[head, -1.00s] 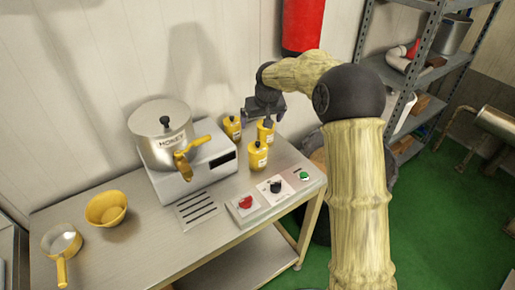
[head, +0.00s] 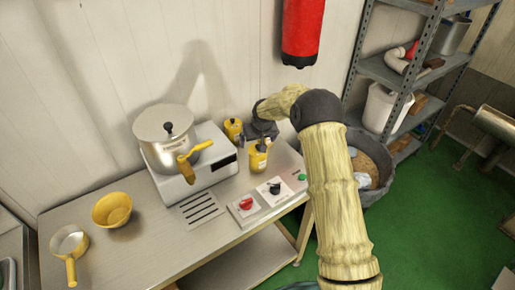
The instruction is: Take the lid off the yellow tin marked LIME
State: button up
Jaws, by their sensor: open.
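Yellow tins with dark lids stand at the back right of the steel worktop. One tin (head: 233,129) is at the back left of the group and another tin (head: 257,162) is nearer the front. A third tin seen earlier is now hidden at or behind my gripper. The labels are too small to read, so I cannot tell which tin is marked LIME. My gripper (head: 257,142) is open, low among the tins, just behind the front tin's top. I cannot tell whether it touches a lid.
A pot marked HONEY (head: 165,135) stands on a steel heater (head: 213,170) left of the tins. A control panel with a red button (head: 246,204) lies in front. A yellow bowl (head: 112,210) and small pan (head: 69,241) are at left. A grey bin (head: 372,196) stands right of the worktop.

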jog(key=shift+d+f+p, duration=0.1)
jog(key=shift+f+p, duration=0.05)
jog(key=shift+p, duration=0.15)
jog(key=shift+f+p, duration=0.35)
jog(key=shift+d+p+x, duration=0.2)
jog(key=shift+p+x, duration=0.9)
jog(key=shift+x, duration=1.05)
jog(key=shift+w+a, duration=0.1)
jog(key=c, duration=1.1)
